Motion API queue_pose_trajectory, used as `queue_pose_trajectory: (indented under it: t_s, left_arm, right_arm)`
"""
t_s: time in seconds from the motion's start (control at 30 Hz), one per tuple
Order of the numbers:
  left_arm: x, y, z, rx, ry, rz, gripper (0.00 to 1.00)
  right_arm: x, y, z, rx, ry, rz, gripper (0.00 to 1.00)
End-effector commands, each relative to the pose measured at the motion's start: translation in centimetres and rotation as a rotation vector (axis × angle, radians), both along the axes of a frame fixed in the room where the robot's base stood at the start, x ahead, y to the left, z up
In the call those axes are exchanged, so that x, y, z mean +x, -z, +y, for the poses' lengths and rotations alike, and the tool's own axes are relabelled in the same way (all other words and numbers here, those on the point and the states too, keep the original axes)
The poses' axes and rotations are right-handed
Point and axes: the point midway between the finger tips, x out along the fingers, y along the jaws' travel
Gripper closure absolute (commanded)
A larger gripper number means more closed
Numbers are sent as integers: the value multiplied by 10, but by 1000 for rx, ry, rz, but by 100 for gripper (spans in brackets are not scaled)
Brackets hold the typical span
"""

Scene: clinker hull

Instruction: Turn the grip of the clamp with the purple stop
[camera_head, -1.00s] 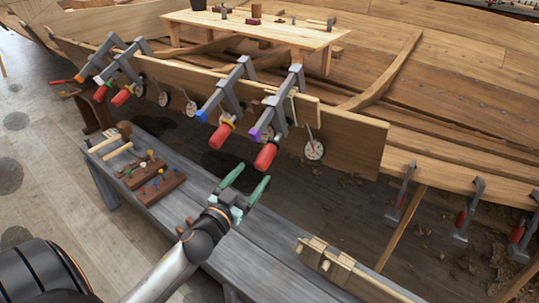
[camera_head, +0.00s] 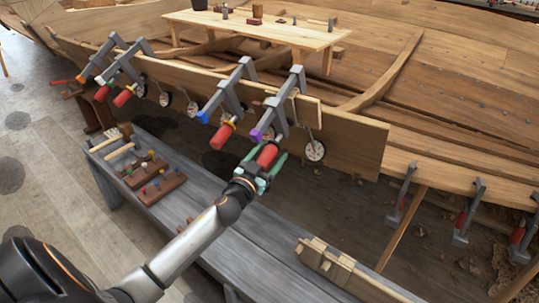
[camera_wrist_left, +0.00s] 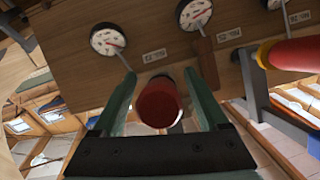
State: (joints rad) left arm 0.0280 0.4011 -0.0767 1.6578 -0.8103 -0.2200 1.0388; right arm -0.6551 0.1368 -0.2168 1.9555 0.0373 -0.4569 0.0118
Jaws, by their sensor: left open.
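The clamp with the purple stop (camera_head: 257,135) is grey and sits on the plank edge, the rightmost of the row of coloured clamps. Its red grip (camera_head: 267,155) hangs down toward me. My left gripper (camera_head: 265,162) is open, with a green finger on each side of this grip. In the left wrist view the red grip (camera_wrist_left: 158,103) shows end-on between the two fingers, with a gap visible on both sides. My right gripper is in neither view.
The blue-stop clamp (camera_head: 202,117) with its own red grip (camera_head: 222,134) is just left. A round dial gauge (camera_head: 315,151) hangs to the right. A grey bench (camera_head: 235,250) runs below my arm. A wooden jig (camera_head: 325,255) lies on it.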

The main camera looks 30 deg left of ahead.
Motion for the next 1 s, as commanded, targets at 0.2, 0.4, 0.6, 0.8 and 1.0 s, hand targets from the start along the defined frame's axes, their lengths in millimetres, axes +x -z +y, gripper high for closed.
queue_pose_trajectory:
  t_s: [0.2, 0.4, 0.6, 0.8, 1.0]
  left_arm:
    - [0, 0, 0, 0, 0, 0, 42]
    - [0, 0, 0, 0, 0, 0, 64]
    - [0, 0, 0, 0, 0, 0, 86]
    - [0, 0, 0, 0, 0, 0, 100]
    - [0, 1, 0, 10, -5, 0, 100]
  right_arm:
    - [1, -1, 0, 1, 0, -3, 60]
    - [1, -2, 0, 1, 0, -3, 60]
    - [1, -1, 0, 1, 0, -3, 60]
    - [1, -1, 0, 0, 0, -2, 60]
    - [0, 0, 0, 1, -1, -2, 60]
